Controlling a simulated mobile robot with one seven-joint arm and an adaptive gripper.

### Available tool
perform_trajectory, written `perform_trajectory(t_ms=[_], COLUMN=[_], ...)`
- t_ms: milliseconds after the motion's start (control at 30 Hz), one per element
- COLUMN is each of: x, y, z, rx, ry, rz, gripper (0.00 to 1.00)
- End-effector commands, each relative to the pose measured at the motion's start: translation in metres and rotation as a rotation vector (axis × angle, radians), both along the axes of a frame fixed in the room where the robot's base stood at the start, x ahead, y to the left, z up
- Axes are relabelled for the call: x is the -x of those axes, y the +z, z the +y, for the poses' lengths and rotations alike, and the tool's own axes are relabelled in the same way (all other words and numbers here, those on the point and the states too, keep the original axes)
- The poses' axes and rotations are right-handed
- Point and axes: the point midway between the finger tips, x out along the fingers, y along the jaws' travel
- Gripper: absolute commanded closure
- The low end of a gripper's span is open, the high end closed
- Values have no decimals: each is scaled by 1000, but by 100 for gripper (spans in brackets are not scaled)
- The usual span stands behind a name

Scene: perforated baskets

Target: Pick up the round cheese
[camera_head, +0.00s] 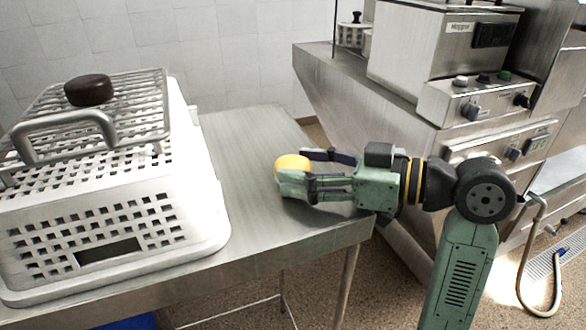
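The round cheese (291,162) is yellow and is near the right edge of the metal table, right of the white basket. My gripper (299,168) reaches in from the right at the cheese. Its near green fingertip covers the front lower part of the cheese, and its far dark finger ends at the cheese's back right edge. The cheese appears between the fingers. I cannot tell whether they press on it, or whether it rests on the table, because its underside is hidden.
A white perforated basket (120,215) stands on the left of the metal table (245,135). A wire rack (140,95) and a dark round object (88,90) lie on top of it. Steel kitchen appliances (440,50) stand behind at the right. The table behind the cheese is clear.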

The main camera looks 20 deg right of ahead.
Motion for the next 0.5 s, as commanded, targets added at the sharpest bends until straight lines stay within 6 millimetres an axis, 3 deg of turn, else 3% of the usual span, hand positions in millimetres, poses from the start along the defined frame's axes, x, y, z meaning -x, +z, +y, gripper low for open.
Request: perform_trajectory(t_ms=[500], x=[0], y=[0], z=[0], rx=[0], ry=[0], rz=[0], gripper=[81])
